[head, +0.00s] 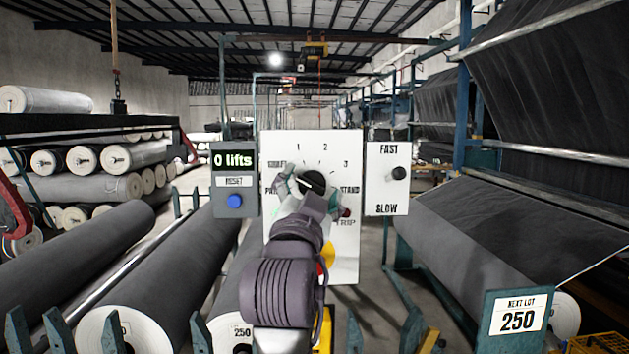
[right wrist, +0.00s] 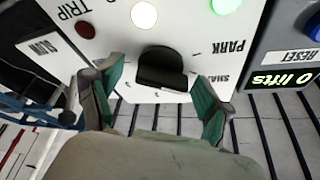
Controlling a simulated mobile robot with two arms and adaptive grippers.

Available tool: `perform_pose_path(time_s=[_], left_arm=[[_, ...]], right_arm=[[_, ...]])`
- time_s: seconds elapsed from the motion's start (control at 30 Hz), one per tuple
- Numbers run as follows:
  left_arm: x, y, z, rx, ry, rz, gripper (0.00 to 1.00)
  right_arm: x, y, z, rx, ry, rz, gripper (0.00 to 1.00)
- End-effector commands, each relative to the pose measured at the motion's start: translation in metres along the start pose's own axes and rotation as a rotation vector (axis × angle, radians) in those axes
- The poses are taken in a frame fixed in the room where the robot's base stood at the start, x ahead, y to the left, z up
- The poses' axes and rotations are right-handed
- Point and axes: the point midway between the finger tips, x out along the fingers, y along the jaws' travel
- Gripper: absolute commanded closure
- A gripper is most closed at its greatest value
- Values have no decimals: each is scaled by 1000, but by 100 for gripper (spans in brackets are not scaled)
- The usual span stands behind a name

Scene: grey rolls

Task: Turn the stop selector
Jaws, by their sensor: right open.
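The stop selector is a black knob (head: 313,182) on a white panel (head: 345,262) in the head view, with the numbers 1, 2 and 3 around it. It also shows in the right wrist view as a black knob (right wrist: 162,68) with a raised grip. My right gripper (head: 310,192) is in front of the panel and partly covers the knob and dial lettering. In the right wrist view my right gripper (right wrist: 157,88) is open, one teal-padded finger on each side of the knob, with gaps visible. I cannot tell which mark the knob points to. My left gripper is out of view.
A grey box with a "0 lifts" display (head: 234,160) and blue RESET button (head: 235,201) is left of the panel. A FAST/SLOW plate (head: 379,205) with a black knob is on the right. Red (right wrist: 86,30), pale and green lamps show near the selector. Large grey rolls (head: 180,265) lie around.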

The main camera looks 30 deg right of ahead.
Motion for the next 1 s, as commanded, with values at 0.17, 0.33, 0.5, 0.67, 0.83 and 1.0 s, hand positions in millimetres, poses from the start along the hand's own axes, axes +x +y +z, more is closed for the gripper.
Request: perform_pose_path(time_s=[0.17, 0.33, 0.5, 0.67, 0.83, 1.0], left_arm=[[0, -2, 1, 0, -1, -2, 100], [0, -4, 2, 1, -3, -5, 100], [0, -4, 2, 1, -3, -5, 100], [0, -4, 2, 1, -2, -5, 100], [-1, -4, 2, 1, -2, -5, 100], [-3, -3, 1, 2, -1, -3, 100]], right_arm=[[0, 0, 0, 0, 0, 0, 21], [0, 0, 0, 0, 0, 0, 32], [0, 0, 0, 0, 0, 0, 61], [0, 0, 0, 0, 0, 0, 80], [0, 0, 0, -14, 1, -7, 80], [0, 0, 0, -73, 0, -32, 80]])
